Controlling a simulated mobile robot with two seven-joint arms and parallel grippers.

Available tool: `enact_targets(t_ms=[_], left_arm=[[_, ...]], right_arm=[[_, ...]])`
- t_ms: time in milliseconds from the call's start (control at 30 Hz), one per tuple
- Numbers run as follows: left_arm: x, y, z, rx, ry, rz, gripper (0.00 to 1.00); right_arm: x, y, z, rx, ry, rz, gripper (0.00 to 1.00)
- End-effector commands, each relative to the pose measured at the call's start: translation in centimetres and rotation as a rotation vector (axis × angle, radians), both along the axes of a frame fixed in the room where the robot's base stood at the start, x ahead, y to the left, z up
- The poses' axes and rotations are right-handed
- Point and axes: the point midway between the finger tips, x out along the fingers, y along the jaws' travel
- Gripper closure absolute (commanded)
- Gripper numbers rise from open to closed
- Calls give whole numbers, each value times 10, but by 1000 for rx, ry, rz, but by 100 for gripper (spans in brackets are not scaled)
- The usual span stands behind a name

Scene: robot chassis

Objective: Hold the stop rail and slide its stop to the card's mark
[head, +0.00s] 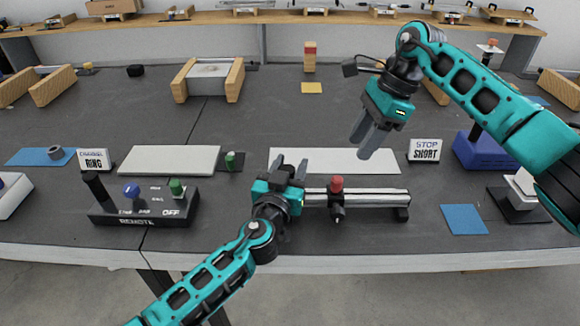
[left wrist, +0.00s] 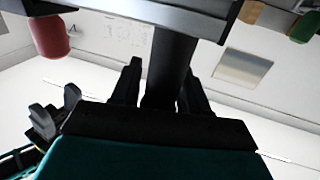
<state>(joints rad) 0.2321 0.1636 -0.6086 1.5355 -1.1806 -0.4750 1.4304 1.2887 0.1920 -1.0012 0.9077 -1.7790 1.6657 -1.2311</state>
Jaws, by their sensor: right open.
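The stop rail (head: 375,196), a silver bar on dark feet, lies at the table's front. Its stop (head: 337,203), a dark block with a red knob (head: 337,183), sits left of the bar's middle. My left gripper (head: 289,166) is at the rail's left end. In the left wrist view its fingers (left wrist: 160,90) stand either side of a dark post under the rail, seemingly shut on it. The red knob is at upper left there (left wrist: 48,35). My right gripper (head: 361,148) is open and empty, above and behind the rail. The card (head: 425,150) reads STOP SHORT; rail marks are too small to read.
A white board (head: 330,158) lies behind the rail. A control box (head: 145,208) with knobs stands left of my left gripper. A blue mat (head: 463,219) and a black base (head: 515,205) lie to the right. The table's front edge is close to the rail.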

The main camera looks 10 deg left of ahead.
Motion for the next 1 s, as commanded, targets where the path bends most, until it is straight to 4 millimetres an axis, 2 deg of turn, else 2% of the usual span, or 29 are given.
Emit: enact_targets(t_ms=[67,433,1000], left_arm=[[0,0,0,0,0,0,64],[0,0,0,0,0,0,99],[0,0,0,0,1,0,100]], right_arm=[[0,0,0,0,0,0,57],[0,0,0,0,0,0,57],[0,0,0,0,0,0,57]])
